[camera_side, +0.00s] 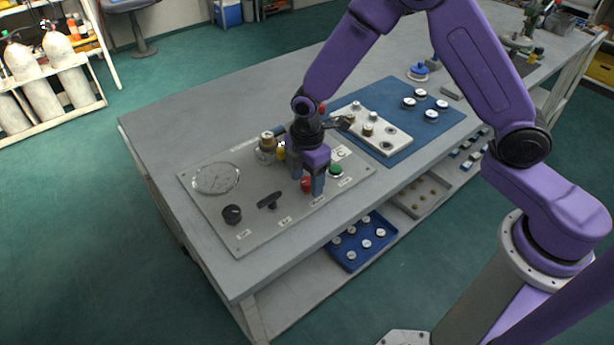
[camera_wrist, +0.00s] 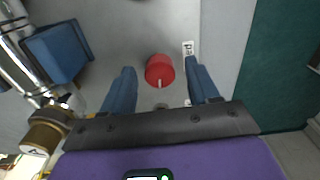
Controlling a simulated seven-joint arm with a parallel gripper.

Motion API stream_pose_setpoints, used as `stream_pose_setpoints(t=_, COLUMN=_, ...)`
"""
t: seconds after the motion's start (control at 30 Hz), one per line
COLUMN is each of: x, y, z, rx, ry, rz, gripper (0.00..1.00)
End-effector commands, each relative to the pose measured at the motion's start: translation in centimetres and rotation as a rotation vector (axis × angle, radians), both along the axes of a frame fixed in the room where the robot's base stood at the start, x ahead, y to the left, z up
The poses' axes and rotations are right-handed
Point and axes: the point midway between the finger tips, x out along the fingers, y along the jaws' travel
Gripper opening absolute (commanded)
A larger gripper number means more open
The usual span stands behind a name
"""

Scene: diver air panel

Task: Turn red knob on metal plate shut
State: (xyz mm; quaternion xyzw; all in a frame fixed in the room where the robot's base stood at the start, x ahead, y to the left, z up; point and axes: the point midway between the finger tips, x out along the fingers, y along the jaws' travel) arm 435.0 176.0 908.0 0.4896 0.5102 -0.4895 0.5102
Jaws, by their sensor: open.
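The red knob (camera_side: 306,185) stands on the grey metal plate (camera_side: 258,232), partly hidden by my gripper in the side view. My gripper (camera_side: 307,188) is open and low over the plate. In the wrist view the gripper (camera_wrist: 163,84) shows a gap on both sides of the knob, so the fingers look apart from it. I cannot tell the exact height of the fingertips against the knob.
The plate also carries a round gauge (camera_side: 215,178), a black knob (camera_side: 232,214), a black lever (camera_side: 269,201), a green knob (camera_side: 336,170) close to the gripper, and a brass fitting (camera_side: 267,146). A blue mat (camera_side: 440,120) with a white block (camera_side: 372,132) lies behind.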

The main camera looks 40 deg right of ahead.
Motion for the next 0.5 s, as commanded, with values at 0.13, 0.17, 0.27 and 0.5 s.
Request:
stream_pose_setpoints(t=0.13, x=0.01, y=0.0, z=0.02, rx=0.0, ry=0.0, rz=0.0, gripper=0.57)
stream_pose_setpoints(t=0.17, x=0.01, y=0.0, z=0.02, rx=0.0, ry=0.0, rz=0.0, gripper=0.47)
stream_pose_setpoints(t=0.27, x=0.01, y=0.0, z=0.03, rx=0.0, ry=0.0, rz=0.0, gripper=0.14)
stream_pose_setpoints(t=0.5, x=0.01, y=-0.01, z=0.04, rx=0.0, ry=0.0, rz=-0.006, gripper=0.04)
